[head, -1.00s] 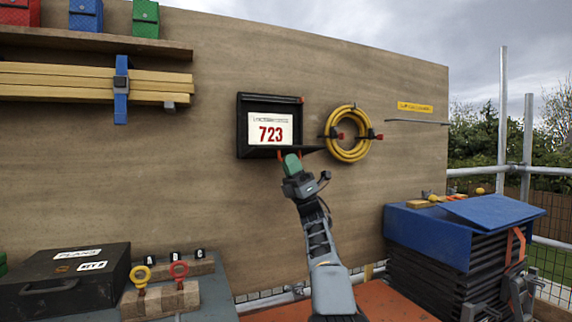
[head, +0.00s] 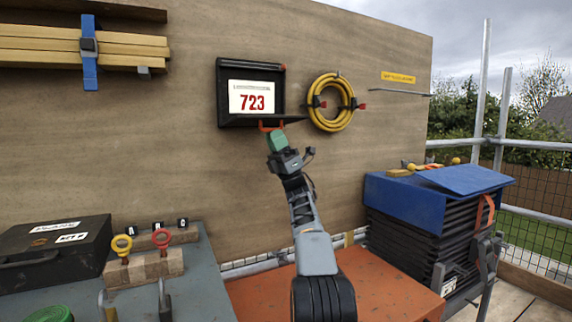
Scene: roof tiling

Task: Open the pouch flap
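A black frame-like holder (head: 221,92) hangs on the plywood wall and shows a white card (head: 250,98) with the red number 723. I take it to be the pouch. A dark flap-like strip (head: 292,118) juts out from its lower edge towards the right. A small red piece is at its upper right corner. My gripper (head: 271,124) has orange fingers and a green part behind them. It is just under the holder's lower edge, its two fingers pointing up and apart. Whether they touch the holder or strip I cannot tell.
A yellow hose coil (head: 331,103) hangs close to the right of the holder. Strapped timber (head: 60,45) is at the upper left. A black box (head: 52,252) and a wooden key block (head: 145,268) stand on the lower left bench. A blue-topped stack (head: 400,195) stands at right.

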